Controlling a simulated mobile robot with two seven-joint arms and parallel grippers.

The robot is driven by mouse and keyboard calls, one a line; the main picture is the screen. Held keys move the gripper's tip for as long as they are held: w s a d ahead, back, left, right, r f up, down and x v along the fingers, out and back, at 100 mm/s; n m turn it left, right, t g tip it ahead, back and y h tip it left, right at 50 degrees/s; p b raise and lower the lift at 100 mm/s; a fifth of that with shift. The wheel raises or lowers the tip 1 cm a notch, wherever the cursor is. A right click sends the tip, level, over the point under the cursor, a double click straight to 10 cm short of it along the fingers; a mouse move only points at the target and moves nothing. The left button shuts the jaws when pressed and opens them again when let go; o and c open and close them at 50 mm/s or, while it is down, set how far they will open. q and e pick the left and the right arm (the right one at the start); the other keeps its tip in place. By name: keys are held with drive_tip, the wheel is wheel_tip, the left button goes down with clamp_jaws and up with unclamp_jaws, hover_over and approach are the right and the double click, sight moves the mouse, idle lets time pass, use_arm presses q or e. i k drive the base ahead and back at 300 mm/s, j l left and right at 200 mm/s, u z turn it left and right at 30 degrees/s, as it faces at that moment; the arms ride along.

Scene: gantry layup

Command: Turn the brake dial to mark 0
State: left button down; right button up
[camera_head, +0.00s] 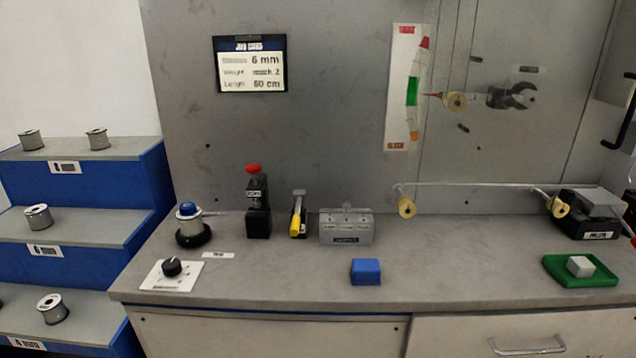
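The brake dial is a black knob (172,267) on a white square plate (158,279) at the front left of the grey bench. Marks surround the knob on the plate, but they are too small to read, and I cannot tell which mark the knob points to. Neither of my grippers shows in the head view. Nothing touches the dial.
Behind the dial stands a spool with a blue top on a black base (193,236). A red-topped black device (257,205), a yellow-handled tool (297,218) and a grey block (346,228) stand along the back. A blue block (365,271) and green tray (553,261) lie right.

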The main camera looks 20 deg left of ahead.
sight(171, 268)
drive_tip(key=u, duration=1.35)
